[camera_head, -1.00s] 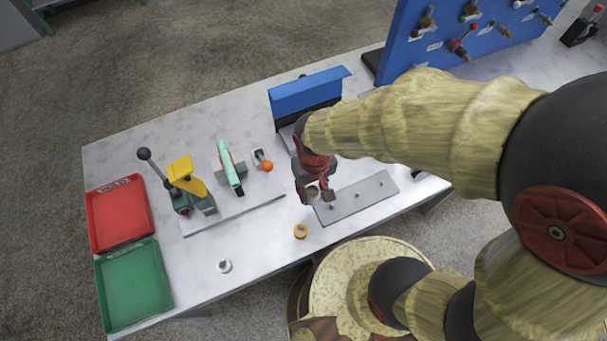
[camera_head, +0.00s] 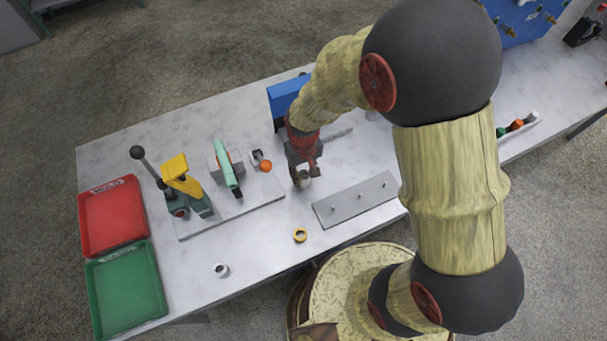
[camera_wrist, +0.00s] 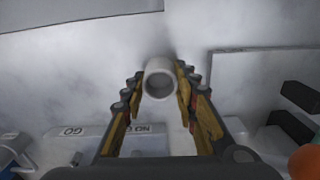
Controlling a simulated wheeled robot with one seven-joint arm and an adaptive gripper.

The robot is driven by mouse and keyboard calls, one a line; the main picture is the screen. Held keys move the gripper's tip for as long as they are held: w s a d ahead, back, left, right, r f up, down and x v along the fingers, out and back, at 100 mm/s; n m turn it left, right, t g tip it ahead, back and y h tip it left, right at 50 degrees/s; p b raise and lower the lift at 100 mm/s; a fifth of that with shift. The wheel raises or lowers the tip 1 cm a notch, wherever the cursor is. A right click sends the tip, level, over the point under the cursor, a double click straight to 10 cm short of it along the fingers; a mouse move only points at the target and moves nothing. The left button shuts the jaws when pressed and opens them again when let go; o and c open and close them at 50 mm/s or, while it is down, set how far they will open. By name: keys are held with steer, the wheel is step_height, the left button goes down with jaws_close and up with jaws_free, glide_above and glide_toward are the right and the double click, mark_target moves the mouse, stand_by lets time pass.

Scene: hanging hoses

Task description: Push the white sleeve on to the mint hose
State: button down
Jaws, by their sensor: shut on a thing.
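The mint hose (camera_head: 227,165) is held in a clamp on a grey base plate, left of my gripper (camera_head: 304,176). My gripper is shut on a white sleeve, a short hollow tube (camera_wrist: 160,78), seen open end on between the two fingers in the wrist view. In the head view the held sleeve (camera_head: 303,181) is small and partly hidden by the fingers. It is apart from the hose, to its right. Another white ring-like piece (camera_head: 220,270) stands on the table at the front left.
A yellow lever tool (camera_head: 181,172) and an orange ball-ended clamp (camera_head: 264,164) flank the hose. A grey peg plate (camera_head: 356,199) lies right of my gripper, a yellow ring (camera_head: 300,235) in front. Red (camera_head: 112,218) and green (camera_head: 127,293) trays are at the left. A blue box (camera_head: 287,98) is behind.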

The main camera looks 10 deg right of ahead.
mark_target(301, 179)
steer(key=c, duration=1.4)
jaws_free()
steer(key=shift+f, duration=0.15)
steer(key=shift+f, duration=0.15)
steer(key=r, duration=0.2)
steer(key=r+p, duration=0.1)
steer(key=r, duration=0.2)
steer(key=r+p, duration=0.1)
steer(key=r, duration=0.1)
steer(key=shift+s+a+r, duration=0.15)
steer(key=shift+a+r, duration=0.25)
